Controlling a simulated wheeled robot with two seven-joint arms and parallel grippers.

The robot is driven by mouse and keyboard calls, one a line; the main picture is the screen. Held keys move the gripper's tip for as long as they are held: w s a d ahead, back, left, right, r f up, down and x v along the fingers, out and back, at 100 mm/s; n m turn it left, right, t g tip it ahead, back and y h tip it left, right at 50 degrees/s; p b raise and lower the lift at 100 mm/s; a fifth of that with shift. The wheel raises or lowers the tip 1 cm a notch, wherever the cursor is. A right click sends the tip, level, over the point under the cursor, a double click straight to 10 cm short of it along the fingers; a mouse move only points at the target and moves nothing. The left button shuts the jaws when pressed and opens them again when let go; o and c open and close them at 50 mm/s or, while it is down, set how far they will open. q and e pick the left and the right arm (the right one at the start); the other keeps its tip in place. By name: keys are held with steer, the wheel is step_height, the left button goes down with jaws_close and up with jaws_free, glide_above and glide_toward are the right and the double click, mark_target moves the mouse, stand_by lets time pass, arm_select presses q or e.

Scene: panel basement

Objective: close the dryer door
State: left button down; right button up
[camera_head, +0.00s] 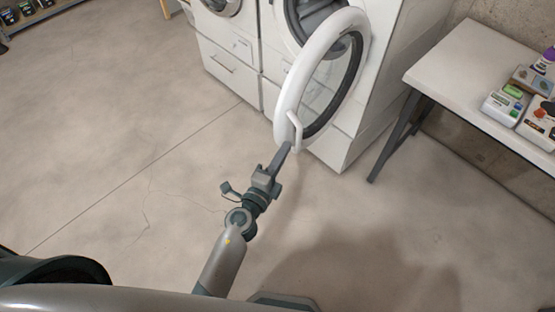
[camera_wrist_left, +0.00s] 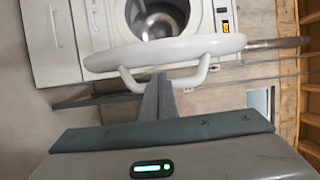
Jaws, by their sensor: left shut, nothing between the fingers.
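The dryer door (camera_head: 287,103) is a white ring with a dark inner rim and clear glass, and it stands wide open from the dryer (camera_head: 378,60). Its white handle (camera_head: 296,131) is on the near edge. My left gripper (camera_head: 285,150) is shut, with its fingertips at the handle; I cannot tell whether they touch it. In the left wrist view the door (camera_wrist_left: 165,52) is seen edge-on, and the shut fingers (camera_wrist_left: 159,84) point at the handle bar (camera_wrist_left: 150,84). The drum opening shows behind. My right gripper is not in view.
A second white machine (camera_head: 228,25) stands left of the dryer, with drawers below both. A white table (camera_head: 445,75) with boxes stands on the right. A shelf with dark containers (camera_head: 27,8) is far left. The floor (camera_head: 110,130) between is clear.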

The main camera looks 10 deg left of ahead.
arm_select(q)
steer(key=shift+x, duration=1.65)
steer(key=shift+a, duration=0.15)
